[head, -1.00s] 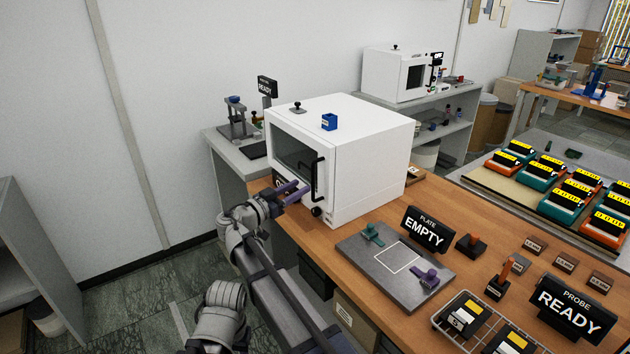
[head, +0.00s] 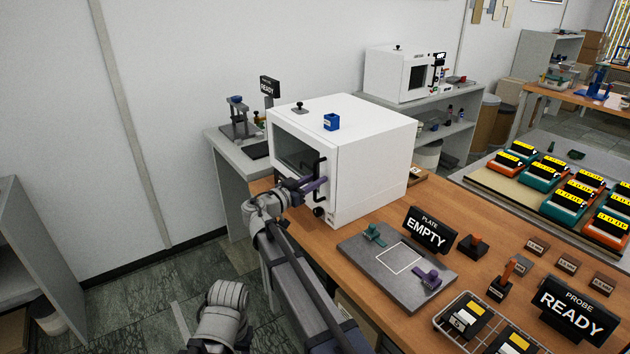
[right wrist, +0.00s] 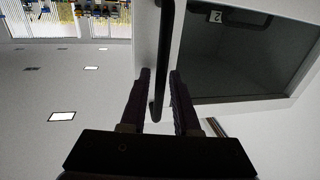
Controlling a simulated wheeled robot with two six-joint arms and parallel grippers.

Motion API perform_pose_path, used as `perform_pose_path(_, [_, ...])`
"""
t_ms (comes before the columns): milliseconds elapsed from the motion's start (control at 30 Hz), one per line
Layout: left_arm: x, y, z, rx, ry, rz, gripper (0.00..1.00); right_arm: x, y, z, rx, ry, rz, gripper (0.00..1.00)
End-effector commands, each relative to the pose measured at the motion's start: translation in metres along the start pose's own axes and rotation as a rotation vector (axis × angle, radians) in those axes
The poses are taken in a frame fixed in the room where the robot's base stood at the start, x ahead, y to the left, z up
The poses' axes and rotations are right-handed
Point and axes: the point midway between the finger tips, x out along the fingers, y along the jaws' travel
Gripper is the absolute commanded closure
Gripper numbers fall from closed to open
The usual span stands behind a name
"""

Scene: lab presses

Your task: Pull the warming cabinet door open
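The white warming cabinet (head: 375,165) stands on the wooden bench. Its door (head: 290,122) faces left, has a dark window (head: 296,152) and looks closed. The black upright handle (head: 320,168) is on the door's near side. My right gripper (head: 316,185) is at the handle, with its purple fingers partly overlapping it in the head view. In the right wrist view, the handle (right wrist: 163,60) runs between the two fingers (right wrist: 160,74), with a gap visible on either side, so the gripper is open around it. My left gripper is not in view.
A grey plate (head: 385,288) with small clamps and an EMPTY sign (head: 427,229) are in front on the bench. The floor left of the bench is clear.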

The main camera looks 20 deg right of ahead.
Motion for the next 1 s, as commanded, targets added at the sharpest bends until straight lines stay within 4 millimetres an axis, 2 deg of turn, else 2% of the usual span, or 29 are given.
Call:
perform_pose_path(33, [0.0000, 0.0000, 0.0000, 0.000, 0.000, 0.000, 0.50, -0.0001, 0.0000, 0.0000, 0.000, 0.000, 0.000, 0.77])
perform_pose_path(233, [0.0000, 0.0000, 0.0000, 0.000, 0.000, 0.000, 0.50, -0.0002, 0.0000, 0.0000, 0.000, 0.000, 0.000, 0.99])
perform_pose_path(1000, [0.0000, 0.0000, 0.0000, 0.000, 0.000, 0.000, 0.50, -0.0002, -0.0001, 0.0001, 0.000, 0.000, 0.000, 1.00])
